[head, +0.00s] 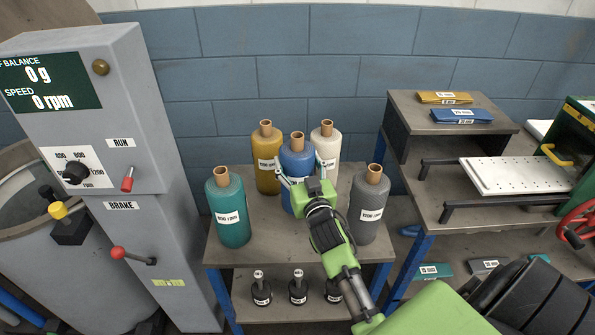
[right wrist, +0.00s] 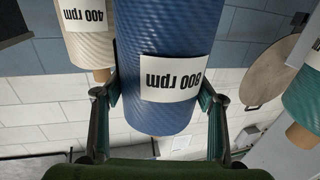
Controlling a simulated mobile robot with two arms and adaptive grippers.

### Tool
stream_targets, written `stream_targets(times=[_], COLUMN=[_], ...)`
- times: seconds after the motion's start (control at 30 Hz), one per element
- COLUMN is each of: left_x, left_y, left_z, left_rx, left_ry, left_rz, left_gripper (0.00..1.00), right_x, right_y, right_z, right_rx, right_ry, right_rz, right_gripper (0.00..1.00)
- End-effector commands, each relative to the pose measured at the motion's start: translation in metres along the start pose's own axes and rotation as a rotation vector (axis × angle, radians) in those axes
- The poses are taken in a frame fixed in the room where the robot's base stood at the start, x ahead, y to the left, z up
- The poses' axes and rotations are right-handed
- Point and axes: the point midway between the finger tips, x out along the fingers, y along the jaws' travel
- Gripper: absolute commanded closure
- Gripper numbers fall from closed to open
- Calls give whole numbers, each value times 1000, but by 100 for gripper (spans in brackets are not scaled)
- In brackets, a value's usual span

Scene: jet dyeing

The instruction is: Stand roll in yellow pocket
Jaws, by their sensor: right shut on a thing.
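A blue roll (head: 297,160) with a brown core stands upright among other rolls on a small table (head: 270,252). My right gripper (head: 303,178) is shut on the blue roll, one finger on each side. In the right wrist view the blue roll (right wrist: 160,50) fills the middle between the fingers (right wrist: 162,100), its "800 rpm" label upside down. The roll's foot is hidden behind the gripper in the head view, so I cannot tell whether it touches the table. I cannot make out a yellow pocket for certain. My left gripper is not in view.
Yellow (head: 267,163), cream (head: 327,147), teal (head: 228,208) and grey (head: 369,205) rolls stand close around the blue one. Black weights (head: 298,290) sit on the shelf below. A grey machine (head: 120,150) stands left; a bench with folded yellow (head: 443,97) and blue (head: 461,116) packs stands right.

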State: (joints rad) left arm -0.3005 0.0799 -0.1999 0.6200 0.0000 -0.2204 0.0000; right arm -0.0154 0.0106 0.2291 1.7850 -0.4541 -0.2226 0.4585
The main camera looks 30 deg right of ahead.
Motion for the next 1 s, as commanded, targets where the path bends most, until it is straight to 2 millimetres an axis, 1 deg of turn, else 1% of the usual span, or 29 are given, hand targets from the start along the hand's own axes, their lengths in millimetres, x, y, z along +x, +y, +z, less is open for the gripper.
stream_targets(times=[0.07,0.13,0.23,0.3,0.53,0.67,0.7,0.73,0.77,1.0], left_x=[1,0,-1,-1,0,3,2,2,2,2], left_y=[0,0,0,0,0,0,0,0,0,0], left_z=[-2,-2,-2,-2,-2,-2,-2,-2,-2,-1], left_rx=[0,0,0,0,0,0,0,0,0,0], left_ry=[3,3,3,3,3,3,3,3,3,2], left_rz=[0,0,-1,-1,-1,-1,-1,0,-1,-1], left_gripper=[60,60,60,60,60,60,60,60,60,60], right_x=[6,4,4,4,4,4,4,4,4,4], right_y=[1,1,1,1,1,1,1,1,1,1], right_z=[5,18,29,32,32,36,38,38,38,38], right_rx=[0,2,2,0,0,0,0,0,0,0], right_ry=[4,0,3,4,5,5,0,0,0,0], right_rz=[-1,1,0,0,-1,-1,0,0,0,0], right_gripper=[89,89,89,89,89,89,28,21,19,19])
